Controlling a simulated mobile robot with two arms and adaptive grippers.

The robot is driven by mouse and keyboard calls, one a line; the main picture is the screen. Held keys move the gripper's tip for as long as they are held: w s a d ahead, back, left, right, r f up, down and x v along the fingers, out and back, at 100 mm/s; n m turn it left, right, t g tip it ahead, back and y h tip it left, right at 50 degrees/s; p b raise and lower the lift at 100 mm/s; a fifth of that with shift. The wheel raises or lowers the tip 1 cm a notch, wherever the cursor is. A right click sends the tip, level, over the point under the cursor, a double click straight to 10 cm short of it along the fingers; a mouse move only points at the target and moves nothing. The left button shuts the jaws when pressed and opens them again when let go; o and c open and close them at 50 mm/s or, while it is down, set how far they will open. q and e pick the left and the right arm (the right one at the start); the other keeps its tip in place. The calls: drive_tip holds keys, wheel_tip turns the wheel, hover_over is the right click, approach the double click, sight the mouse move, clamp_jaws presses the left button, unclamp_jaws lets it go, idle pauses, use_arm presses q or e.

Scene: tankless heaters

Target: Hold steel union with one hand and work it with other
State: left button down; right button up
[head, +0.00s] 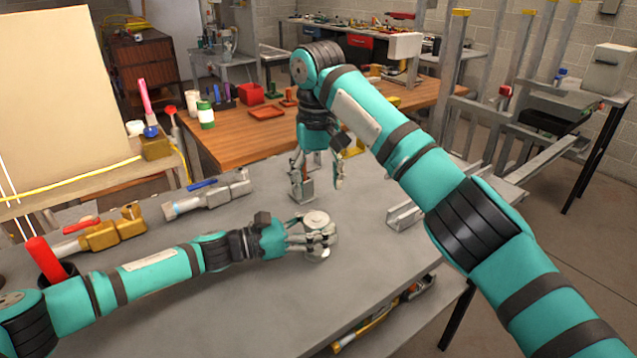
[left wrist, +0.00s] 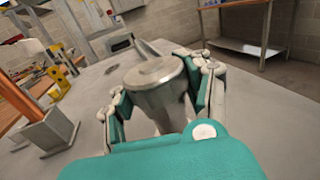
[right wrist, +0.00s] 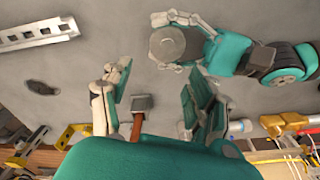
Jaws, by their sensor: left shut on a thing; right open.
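The steel union (head: 317,219) is a round grey metal piece with a flat disc top, upright on or just above the grey table. My left gripper (head: 318,238) is shut around its side; the left wrist view shows the union (left wrist: 154,74) between the two fingers. The union (right wrist: 168,42) also shows in the right wrist view, beyond my right fingers. My right gripper (head: 320,184) points down, open, behind the union and apart from it. A grey metal block (right wrist: 140,103) with a brown handle-like part shows between its fingers, apparently not gripped.
A brass valve with a red handle (head: 105,231) and a steel valve with a blue handle (head: 212,194) lie on the left of the table. A steel channel (head: 405,214) lies to the right. The table front (head: 300,300) is clear.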

sight(319, 218)
drive_tip(key=shift+s+f+g, duration=0.15)
drive_tip(key=shift+s+g, duration=0.15)
drive_tip(key=shift+s, duration=0.2)
drive_tip(key=shift+s+f, duration=0.15)
drive_tip(key=shift+f, duration=0.1)
wheel_tip(319, 218, down, 7)
drive_tip(key=shift+d+f, duration=0.1)
drive_tip(key=shift+f, duration=0.05)
use_arm(q)
drive_tip(key=shift+a, duration=0.1)
use_arm(e)
drive_tip(key=shift+d, duration=0.1)
drive_tip(key=c, duration=1)
use_arm(q)
drive_tip(key=shift+w+a, duration=0.1)
use_arm(e)
drive_tip(key=shift+d+n, duration=0.1)
drive_tip(key=shift+n, duration=1.6)
drive_tip(key=o, duration=1.3)
